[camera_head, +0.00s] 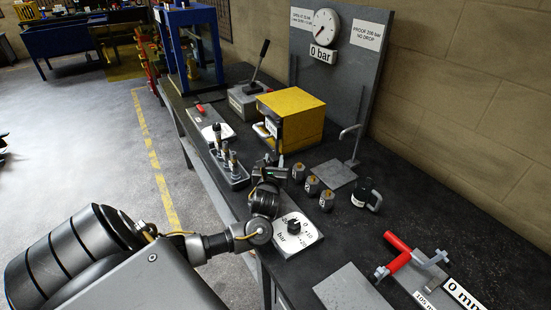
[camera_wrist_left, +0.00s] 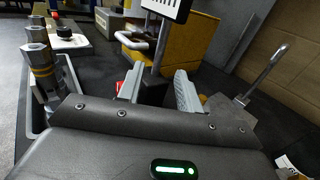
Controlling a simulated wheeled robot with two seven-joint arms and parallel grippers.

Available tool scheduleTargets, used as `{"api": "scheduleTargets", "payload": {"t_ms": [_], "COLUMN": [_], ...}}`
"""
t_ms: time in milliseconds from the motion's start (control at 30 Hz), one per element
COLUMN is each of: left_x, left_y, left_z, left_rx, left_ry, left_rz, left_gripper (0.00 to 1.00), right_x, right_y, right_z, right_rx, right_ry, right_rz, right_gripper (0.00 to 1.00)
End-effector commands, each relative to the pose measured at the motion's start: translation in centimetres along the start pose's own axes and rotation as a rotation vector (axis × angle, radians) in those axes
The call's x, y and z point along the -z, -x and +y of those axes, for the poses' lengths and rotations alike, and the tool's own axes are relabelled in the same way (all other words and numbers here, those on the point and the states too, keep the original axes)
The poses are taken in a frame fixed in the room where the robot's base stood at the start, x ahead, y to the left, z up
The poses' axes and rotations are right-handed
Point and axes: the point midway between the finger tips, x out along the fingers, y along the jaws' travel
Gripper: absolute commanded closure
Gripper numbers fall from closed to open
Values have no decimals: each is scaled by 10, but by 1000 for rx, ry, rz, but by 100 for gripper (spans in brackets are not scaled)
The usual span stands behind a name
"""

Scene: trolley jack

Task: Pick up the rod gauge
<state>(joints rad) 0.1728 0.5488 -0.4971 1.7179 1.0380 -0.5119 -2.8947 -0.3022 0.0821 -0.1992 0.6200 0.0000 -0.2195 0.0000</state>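My left gripper (camera_head: 280,164) is over the bench between the socket tray and the small cylinders. In the left wrist view its two grey fingers (camera_wrist_left: 160,88) stand apart with nothing held between them. A dark post with a sign stands beyond the gap. A red-handled tool with a grey forked end (camera_head: 408,258) lies at the front right of the bench, well away from the gripper. It may be the rod gauge, but I cannot tell for sure. A small red piece (camera_wrist_left: 120,87) shows beside the left finger, mostly hidden. My right gripper is out of view.
A dark tray of upright fittings (camera_head: 229,165) is left of the gripper. A yellow box (camera_head: 292,115) stands behind. Several small cylinders (camera_head: 312,186), a black mug-like part (camera_head: 366,197) and a bent-rod stand (camera_head: 352,145) are right. A white dial plate (camera_head: 297,236) lies in front.

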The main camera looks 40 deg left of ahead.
Motion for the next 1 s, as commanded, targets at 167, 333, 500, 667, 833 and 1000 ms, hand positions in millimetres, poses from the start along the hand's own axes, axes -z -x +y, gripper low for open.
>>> {"api": "scheduleTargets", "payload": {"t_ms": [167, 333, 500, 667, 833, 1000], "left_x": [-2, -1, -2, -5, -2, -1], "left_y": [-30, -42, -46, -68, -88, -94], "left_z": [-1, 1, 2, 6, 6, 6], "left_rx": [0, -1, -2, -6, -4, -2], "left_ry": [-1, 0, 0, -1, 0, 2], "left_rz": [-2, 0, -1, -1, -1, 2], "left_gripper": [64, 64, 64, 64, 64, 64], "right_x": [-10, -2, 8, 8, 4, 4], "right_y": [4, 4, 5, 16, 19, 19], "right_z": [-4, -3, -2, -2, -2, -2], "right_rx": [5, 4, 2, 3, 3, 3], "right_ry": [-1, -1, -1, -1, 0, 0], "right_rz": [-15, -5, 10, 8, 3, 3], "right_gripper": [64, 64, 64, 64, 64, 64]}}
